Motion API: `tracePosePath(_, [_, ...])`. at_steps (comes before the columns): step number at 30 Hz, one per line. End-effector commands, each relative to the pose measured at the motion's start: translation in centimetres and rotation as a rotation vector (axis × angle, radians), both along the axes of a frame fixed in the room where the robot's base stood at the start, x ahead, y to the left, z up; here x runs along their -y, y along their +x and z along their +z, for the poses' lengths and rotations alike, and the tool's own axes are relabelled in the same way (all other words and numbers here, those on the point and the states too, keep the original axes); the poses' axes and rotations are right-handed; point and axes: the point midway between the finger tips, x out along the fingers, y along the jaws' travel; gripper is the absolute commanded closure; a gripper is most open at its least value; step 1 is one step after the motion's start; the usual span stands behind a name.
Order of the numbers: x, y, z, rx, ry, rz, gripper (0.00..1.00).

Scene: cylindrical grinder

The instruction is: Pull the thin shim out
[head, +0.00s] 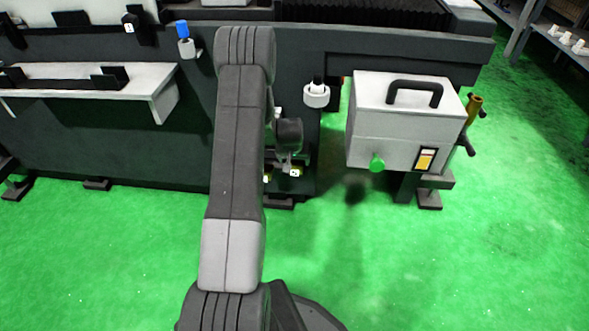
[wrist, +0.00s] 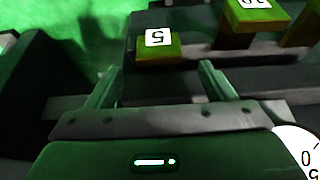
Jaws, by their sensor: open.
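In the wrist view, a low yellow block (wrist: 158,54) with a white label, its mark looking like a 5, lies ahead of my gripper (wrist: 160,68). My gripper is open and empty, its two fingers on either side of the block's line and apart from it. A taller yellow block (wrist: 252,22) with a label stands to the right, and part of another (wrist: 304,32) shows at the right edge. I cannot tell for certain which is the thin shim. In the head view, my gripper (head: 287,160) is low by the machine front, partly hidden by my arm, near small yellow pieces (head: 295,172).
The dark machine base (head: 100,140) runs behind my arm. A grey box (head: 405,135) with a black handle and green knob stands to the right. A white round dial (wrist: 302,150) shows at the lower right of the wrist view. The green floor (head: 480,270) is clear.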

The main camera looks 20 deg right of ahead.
Motion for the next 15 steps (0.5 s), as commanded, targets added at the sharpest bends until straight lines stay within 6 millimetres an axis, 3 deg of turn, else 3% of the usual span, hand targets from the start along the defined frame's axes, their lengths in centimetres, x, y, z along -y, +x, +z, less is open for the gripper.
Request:
tracePosePath(1, [0.2, 0.4, -1.4, -0.001, 0.001, 0.000, 0.24])
tracePosePath(6, [0.9, 1.4, -4.3, 0.000, 0.000, 0.000, 0.24])
tracePosePath(15, [1.4, 2.2, -6.4, 0.000, 0.000, 0.000, 0.24])
